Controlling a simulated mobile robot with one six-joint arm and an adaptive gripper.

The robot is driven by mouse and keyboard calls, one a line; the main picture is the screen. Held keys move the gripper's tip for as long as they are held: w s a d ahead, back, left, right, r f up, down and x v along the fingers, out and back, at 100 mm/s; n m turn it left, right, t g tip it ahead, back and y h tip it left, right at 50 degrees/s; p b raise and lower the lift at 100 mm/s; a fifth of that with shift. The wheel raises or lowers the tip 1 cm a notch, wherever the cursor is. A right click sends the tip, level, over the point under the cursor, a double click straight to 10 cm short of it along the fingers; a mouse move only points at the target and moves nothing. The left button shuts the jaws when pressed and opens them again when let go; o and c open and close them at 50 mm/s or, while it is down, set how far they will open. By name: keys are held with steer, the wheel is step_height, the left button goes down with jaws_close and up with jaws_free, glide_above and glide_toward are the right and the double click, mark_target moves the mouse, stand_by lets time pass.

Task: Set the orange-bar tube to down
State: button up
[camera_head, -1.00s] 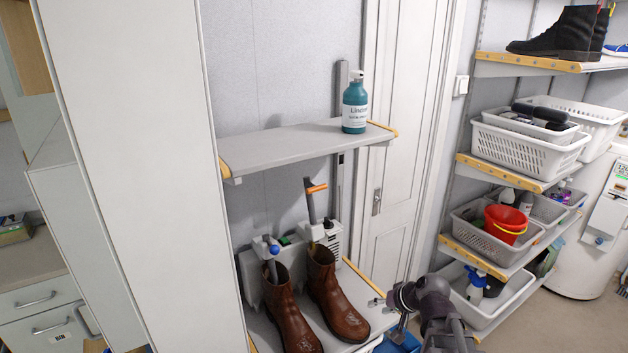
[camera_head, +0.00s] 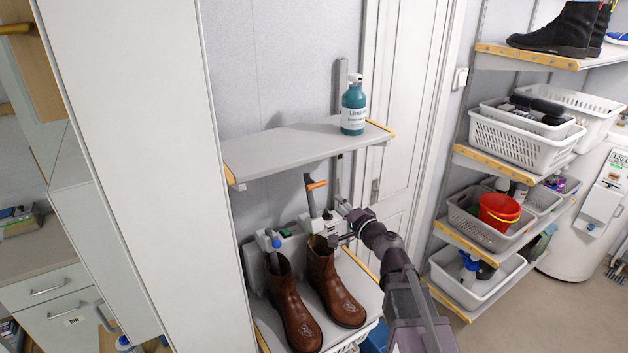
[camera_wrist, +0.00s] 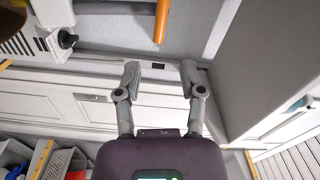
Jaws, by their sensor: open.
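The orange-bar tube (camera_head: 310,195) is a dark grey tube standing upright from the white boot dryer (camera_head: 328,226), above the right brown boot (camera_head: 334,285). Its orange bar (camera_head: 317,185) sticks out to the right. In the wrist view the tube (camera_wrist: 112,8) runs across the top edge, with the orange bar (camera_wrist: 160,22) pointing down toward the fingers. My gripper (camera_wrist: 160,78) is open and empty, apart from the bar. In the head view my gripper (camera_head: 341,238) is right of the tube and lower than the bar; its fingertips are hard to make out.
A shelf (camera_head: 295,150) with a teal bottle (camera_head: 354,108) is above the dryer. The blue-knob tube (camera_head: 274,247) stands lower, by the left boot (camera_head: 290,310). A black knob (camera_wrist: 67,39) is on the dryer. Basket shelves (camera_head: 480,240) stand at the right.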

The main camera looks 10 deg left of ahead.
mark_target(314, 182)
stand_by(0.4)
steer(key=x, duration=1.4)
steer(key=shift+s, duration=0.1)
steer(key=shift+f, duration=0.1)
jaws_close()
